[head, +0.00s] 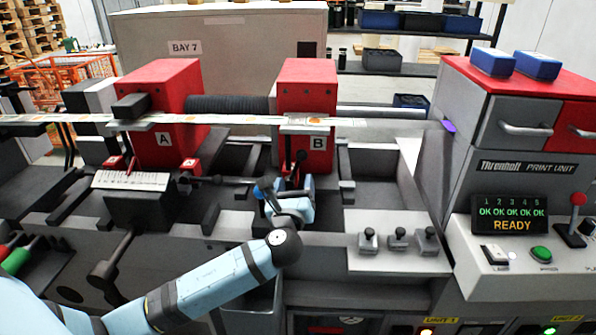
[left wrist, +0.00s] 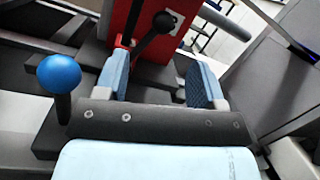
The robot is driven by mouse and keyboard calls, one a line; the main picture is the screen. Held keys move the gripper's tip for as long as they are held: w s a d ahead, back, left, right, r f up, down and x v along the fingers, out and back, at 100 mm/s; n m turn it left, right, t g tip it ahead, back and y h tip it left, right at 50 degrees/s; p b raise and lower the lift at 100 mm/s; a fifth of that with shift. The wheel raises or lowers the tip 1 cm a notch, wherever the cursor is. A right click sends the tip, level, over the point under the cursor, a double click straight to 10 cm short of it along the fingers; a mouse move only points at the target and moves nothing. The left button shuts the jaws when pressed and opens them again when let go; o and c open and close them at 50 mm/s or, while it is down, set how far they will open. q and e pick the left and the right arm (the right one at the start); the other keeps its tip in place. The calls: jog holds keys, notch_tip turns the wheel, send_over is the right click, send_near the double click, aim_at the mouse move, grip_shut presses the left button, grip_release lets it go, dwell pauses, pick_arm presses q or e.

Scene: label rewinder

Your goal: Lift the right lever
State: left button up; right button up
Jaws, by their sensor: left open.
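The black ball-ended lever (head: 300,157) stands in front of the red block B (head: 318,95). In the left wrist view the lever (left wrist: 162,23) is tilted, its ball up and to the right, beyond the fingertips and between their lines. My left gripper (head: 288,188) is open just below and in front of block B. In the left wrist view its two blue-padded fingers (left wrist: 160,75) are apart with nothing gripped. A blue-balled lever (left wrist: 59,75) stands beside the left finger; it also shows in the head view (head: 259,192). My right gripper is not in view.
The red block A (head: 165,110) stands left of block B, with a label strip (head: 230,119) running across both. A tray with several small knobs (head: 397,238) lies to the right. The print unit (head: 530,160) stands further right with a red-knobbed stick (head: 578,199).

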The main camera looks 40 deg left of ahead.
pick_arm(q)
jog(key=shift+v, duration=2.25)
jog(key=shift+f, duration=0.1)
